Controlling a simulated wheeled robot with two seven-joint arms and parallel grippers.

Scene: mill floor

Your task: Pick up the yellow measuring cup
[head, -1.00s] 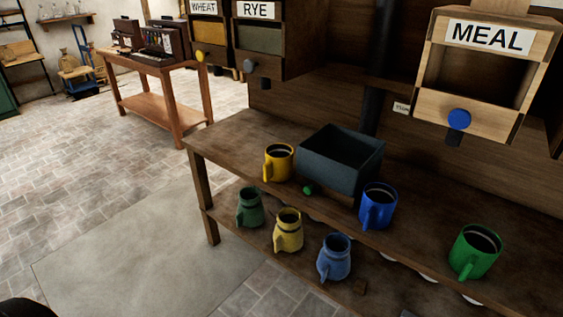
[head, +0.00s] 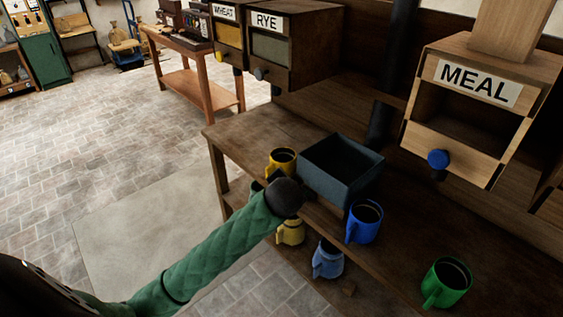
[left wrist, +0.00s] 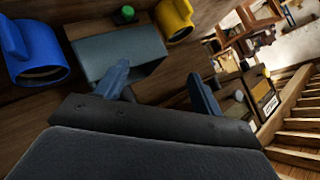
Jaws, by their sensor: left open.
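The yellow measuring cup (head: 281,160) stands upright on the upper bench top, left of the dark box. It also shows at the top of the left wrist view (left wrist: 174,20), beyond my fingers. My left gripper (head: 264,181) is just in front of and below the cup in the head view, partly hidden by my own wrist. In the left wrist view its two blue-grey fingers (left wrist: 160,86) are spread with nothing between them. The cup is outside the fingers. My right gripper is not in view.
The dark blue-grey box (head: 342,172) stands right of the yellow cup. A blue cup (head: 364,222) and a green cup (head: 446,283) stand farther right. A yellow jug (head: 290,232) and a blue jug (head: 328,260) are on the lower shelf. The bench top's left end is clear.

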